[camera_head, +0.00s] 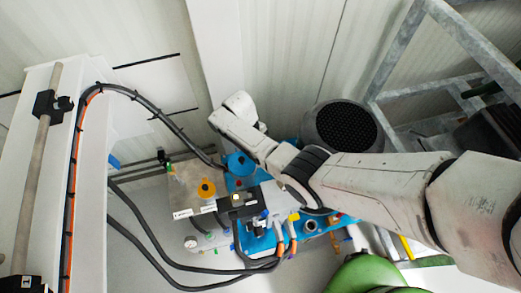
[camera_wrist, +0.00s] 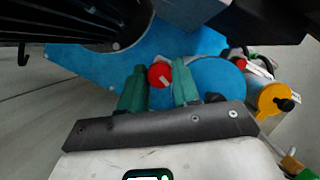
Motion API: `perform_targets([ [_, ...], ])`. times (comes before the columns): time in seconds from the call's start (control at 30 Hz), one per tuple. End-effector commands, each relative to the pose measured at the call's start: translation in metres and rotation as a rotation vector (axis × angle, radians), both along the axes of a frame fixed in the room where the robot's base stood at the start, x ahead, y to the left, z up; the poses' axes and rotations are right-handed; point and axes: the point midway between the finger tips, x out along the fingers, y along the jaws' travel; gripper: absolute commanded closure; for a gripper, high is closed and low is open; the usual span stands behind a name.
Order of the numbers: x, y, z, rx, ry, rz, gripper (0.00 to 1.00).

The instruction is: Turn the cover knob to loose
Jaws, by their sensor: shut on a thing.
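A red knob (camera_wrist: 160,74) with a small pale mark shows in the wrist view, on the blue pump cover (camera_wrist: 90,60). My gripper (camera_wrist: 160,82) has its two green fingers on either side of the knob and is shut on it. The fingers hide part of the knob's sides. In the head view my arm reaches from the right over the blue pump, and its wrist hides the fingers and the red knob.
Dark hoses (camera_head: 150,235) run at the left and below. A black motor grille (camera_head: 347,126) stands behind my arm. A metal frame (camera_head: 430,90) is at the upper right.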

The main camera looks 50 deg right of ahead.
Motion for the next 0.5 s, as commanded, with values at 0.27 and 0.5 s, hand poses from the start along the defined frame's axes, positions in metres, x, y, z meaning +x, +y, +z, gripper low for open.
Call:
perform_targets([
  [0.27,0.002,0.0018,0.0034,-0.003,-0.006,0.267,0.99],
  [0.5,0.0015,0.0027,0.0035,-0.003,-0.006,0.475,0.99],
])
